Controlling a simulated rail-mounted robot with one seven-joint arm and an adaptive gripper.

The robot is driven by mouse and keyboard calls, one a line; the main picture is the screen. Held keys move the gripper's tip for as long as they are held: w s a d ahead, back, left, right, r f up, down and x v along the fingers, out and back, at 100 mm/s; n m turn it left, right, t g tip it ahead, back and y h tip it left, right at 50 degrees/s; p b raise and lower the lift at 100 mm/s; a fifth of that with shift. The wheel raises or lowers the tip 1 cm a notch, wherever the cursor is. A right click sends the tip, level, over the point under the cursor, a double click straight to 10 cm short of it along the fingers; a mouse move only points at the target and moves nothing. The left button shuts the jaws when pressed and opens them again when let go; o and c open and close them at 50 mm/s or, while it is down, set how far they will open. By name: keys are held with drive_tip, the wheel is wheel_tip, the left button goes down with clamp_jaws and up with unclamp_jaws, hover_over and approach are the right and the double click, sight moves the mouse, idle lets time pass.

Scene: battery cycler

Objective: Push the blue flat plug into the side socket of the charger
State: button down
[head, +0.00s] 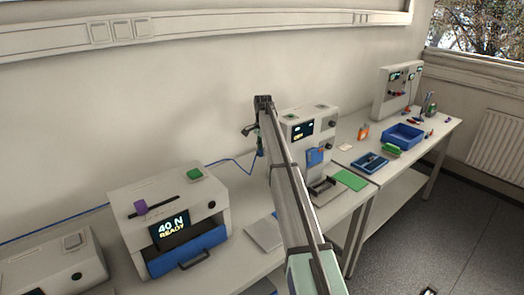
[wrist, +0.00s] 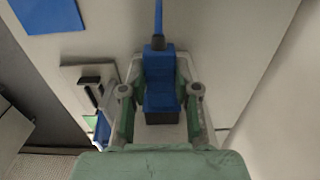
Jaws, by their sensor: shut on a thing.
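The blue flat plug (wrist: 158,85) is in the middle of the wrist view, with a black end toward the bottom and a blue cable (wrist: 158,18) leaving its top. My gripper (wrist: 160,92) is shut on it, with one finger on each side. In the head view my gripper (head: 260,142) is small and partly hidden, just left of a white unit with a display (head: 298,118), apparently the charger. My arm covers part of that unit. Its side socket cannot be made out in either view, and I cannot tell whether the plug touches the unit.
A white tester reading "40 N READY" (head: 136,202) with a blue drawer (head: 188,250) stands left. A blue cable (head: 232,160) runs along the wall. A green mat (head: 350,180) lies right of my arm. The right table holds a blue bin (head: 403,136). The wrist view shows a grey plate (wrist: 73,74).

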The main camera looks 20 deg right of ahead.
drive_tip(key=c, duration=0.8)
unclamp_jaws()
drive_tip(key=shift+o, duration=0.2)
